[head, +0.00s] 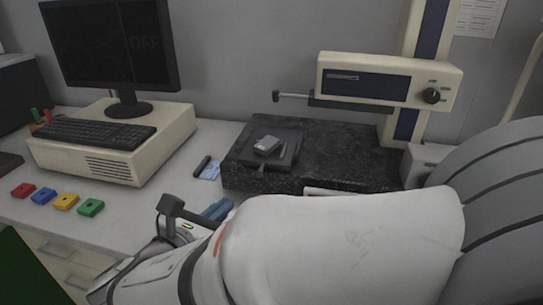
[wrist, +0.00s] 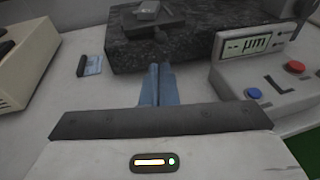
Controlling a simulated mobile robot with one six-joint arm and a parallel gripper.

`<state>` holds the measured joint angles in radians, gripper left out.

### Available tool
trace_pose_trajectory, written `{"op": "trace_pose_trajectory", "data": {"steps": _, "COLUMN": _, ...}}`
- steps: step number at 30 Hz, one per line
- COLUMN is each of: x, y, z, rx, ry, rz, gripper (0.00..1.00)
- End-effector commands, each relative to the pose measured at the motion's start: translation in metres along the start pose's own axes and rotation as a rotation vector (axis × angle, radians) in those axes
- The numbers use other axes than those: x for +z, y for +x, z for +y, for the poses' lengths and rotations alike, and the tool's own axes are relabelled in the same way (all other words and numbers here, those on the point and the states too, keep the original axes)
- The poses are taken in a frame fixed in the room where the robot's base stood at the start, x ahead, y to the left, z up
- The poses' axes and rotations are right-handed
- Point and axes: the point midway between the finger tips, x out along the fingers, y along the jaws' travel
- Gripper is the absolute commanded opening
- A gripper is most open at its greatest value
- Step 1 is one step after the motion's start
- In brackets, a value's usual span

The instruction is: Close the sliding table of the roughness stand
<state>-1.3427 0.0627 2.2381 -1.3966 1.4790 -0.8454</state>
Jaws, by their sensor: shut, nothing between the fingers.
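The roughness stand has a speckled black granite base (head: 340,150) and a tall column (head: 425,30) with a beige drive unit (head: 385,80). A dark flat plate, which looks like the sliding table (head: 285,157), lies on the left part of the granite with a small grey block (head: 267,144) on it. A small knob or handle juts from the plate's front edge. In the wrist view the granite base (wrist: 200,45) is just beyond my gripper (wrist: 155,70). My blue fingers are shut and empty, in front of the base. They also show partly in the head view (head: 218,209).
A control box (wrist: 275,80) with a µm display and red and blue buttons stands to the right in the wrist view. A monitor (head: 110,45), keyboard (head: 90,133) and beige computer (head: 125,165) are at left. Several coloured blocks (head: 65,201) lie along the table's left front.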

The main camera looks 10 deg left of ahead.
Motion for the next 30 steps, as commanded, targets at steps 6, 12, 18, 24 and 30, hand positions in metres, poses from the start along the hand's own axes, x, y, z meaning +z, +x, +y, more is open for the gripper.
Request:
{"op": "trace_pose_trajectory", "data": {"steps": 6, "x": -0.003, "y": 0.048, "z": -0.002, "rx": -0.006, "ry": 0.002, "rz": 0.001, "gripper": 0.0}}
{"op": "trace_pose_trajectory", "data": {"steps": 12, "x": -0.003, "y": 0.083, "z": -0.002, "rx": -0.005, "ry": 0.002, "rz": 0.002, "gripper": 0.0}}
{"op": "trace_pose_trajectory", "data": {"steps": 18, "x": -0.002, "y": 0.101, "z": 0.0, "rx": -0.001, "ry": 0.001, "rz": 0.002, "gripper": 0.0}}
{"op": "trace_pose_trajectory", "data": {"steps": 24, "x": -0.001, "y": 0.105, "z": 0.0, "rx": 0.0, "ry": 0.001, "rz": 0.001, "gripper": 0.0}}
{"op": "trace_pose_trajectory", "data": {"steps": 30, "x": -0.001, "y": 0.105, "z": 0.0, "rx": 0.001, "ry": 0.001, "rz": 0.002, "gripper": 0.0}}
